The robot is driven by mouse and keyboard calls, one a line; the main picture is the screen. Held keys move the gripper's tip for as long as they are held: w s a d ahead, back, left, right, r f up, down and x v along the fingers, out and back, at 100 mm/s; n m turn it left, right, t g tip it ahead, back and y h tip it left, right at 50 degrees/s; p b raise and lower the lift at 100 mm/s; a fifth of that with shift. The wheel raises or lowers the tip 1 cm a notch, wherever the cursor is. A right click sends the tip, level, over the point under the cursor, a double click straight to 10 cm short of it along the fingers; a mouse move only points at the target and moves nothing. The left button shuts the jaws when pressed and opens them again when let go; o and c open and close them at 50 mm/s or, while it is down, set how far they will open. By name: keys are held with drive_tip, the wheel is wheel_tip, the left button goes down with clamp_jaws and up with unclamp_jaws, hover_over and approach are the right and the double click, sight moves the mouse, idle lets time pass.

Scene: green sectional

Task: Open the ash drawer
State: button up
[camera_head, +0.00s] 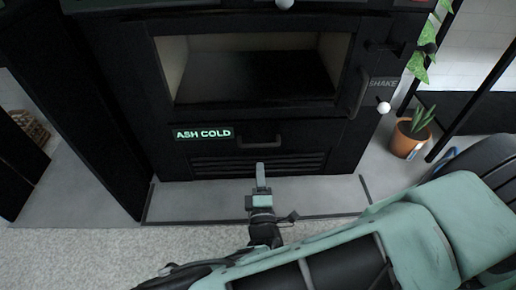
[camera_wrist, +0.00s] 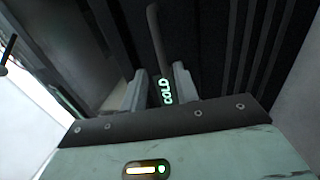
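The ash drawer is the low front panel of a black stove, with a dark bar handle (camera_head: 259,143) and a lit "ASH COLD" label (camera_head: 202,133) at its left. The drawer looks shut. My gripper (camera_head: 261,172) is just in front of and below the handle in the head view. In the wrist view my gripper (camera_wrist: 158,82) has its two fingers apart. The dark handle (camera_wrist: 157,38) shows beyond and between the fingertips, and part of the label, "COLD" (camera_wrist: 167,91), shows between the fingers. I cannot tell whether the fingers touch the handle.
Above the drawer is the stove's firebox opening (camera_head: 255,75). A "SHAKE" lever with a white knob (camera_head: 383,107) is at its right. A potted plant (camera_head: 408,140) stands on the floor to the right. A grey hearth slab (camera_head: 200,202) and pale carpet (camera_head: 85,255) lie in front.

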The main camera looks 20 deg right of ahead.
sight(258, 145)
drive_tip(key=b+x, duration=0.3)
drive_tip(key=x, duration=0.7)
drive_tip(key=shift+w, duration=0.1)
clamp_jaws()
